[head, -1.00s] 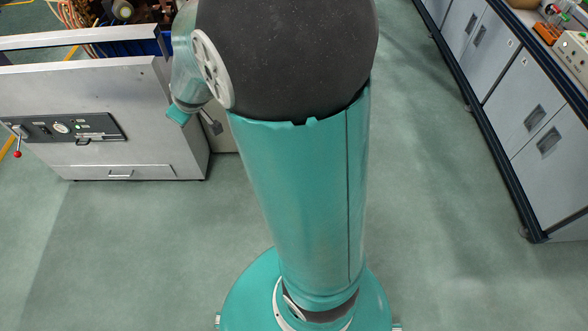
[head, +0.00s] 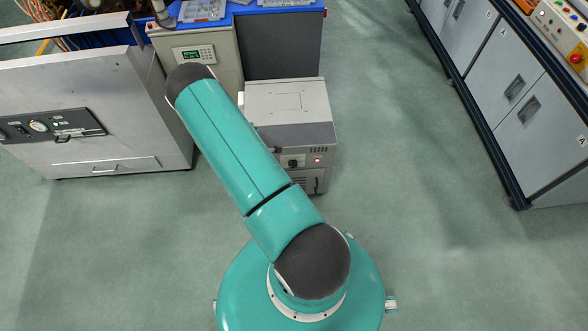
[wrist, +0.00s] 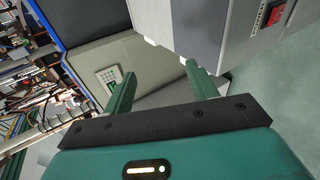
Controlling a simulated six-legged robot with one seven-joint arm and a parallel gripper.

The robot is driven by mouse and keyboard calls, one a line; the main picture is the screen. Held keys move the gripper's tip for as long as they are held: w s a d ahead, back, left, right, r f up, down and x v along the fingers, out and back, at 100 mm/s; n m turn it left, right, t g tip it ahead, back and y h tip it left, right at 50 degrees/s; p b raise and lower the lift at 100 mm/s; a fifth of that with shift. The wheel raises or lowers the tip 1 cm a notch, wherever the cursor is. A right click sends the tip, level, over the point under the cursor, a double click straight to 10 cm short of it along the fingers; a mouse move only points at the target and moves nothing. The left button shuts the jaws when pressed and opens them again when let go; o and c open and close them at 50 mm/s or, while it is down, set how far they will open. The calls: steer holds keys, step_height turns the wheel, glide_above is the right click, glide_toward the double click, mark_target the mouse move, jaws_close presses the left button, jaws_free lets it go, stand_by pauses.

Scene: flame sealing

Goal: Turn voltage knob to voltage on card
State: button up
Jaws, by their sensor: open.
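My gripper (wrist: 158,80) is open and empty in the wrist view, its two green fingers spread. A grey box unit (wrist: 208,30) stands close beyond the right finger. A dark panel with a red part (wrist: 274,14) is on that unit's side. In the head view, the grey box unit (head: 288,100) stands on the floor, partly behind my arm, with a small dark knob-like control (head: 292,162) on its front. I cannot tell whether this is the voltage knob. I cannot make out a voltage card. My gripper does not show in the head view.
A beige cabinet with a keypad (head: 193,53) stands behind the grey unit, beside a blue-edged bench (head: 262,9). A large grey machine with a control panel (head: 55,127) is at left. Cabinets (head: 540,110) line the right. Floor between is clear.

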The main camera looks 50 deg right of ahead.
steer(key=s+d+f+n+h, duration=0.15)
steer(key=s+f+n, duration=0.35)
steer(key=s+f, duration=0.65)
steer(key=n+t, duration=0.3)
steer(key=n, duration=0.1)
glide_toward(293, 166)
steer(key=shift+y, duration=0.25)
steer(key=x, duration=0.8)
steer(key=shift+d+r, duration=0.1)
steer(key=shift+d, duration=0.1)
steer(key=c, duration=1)
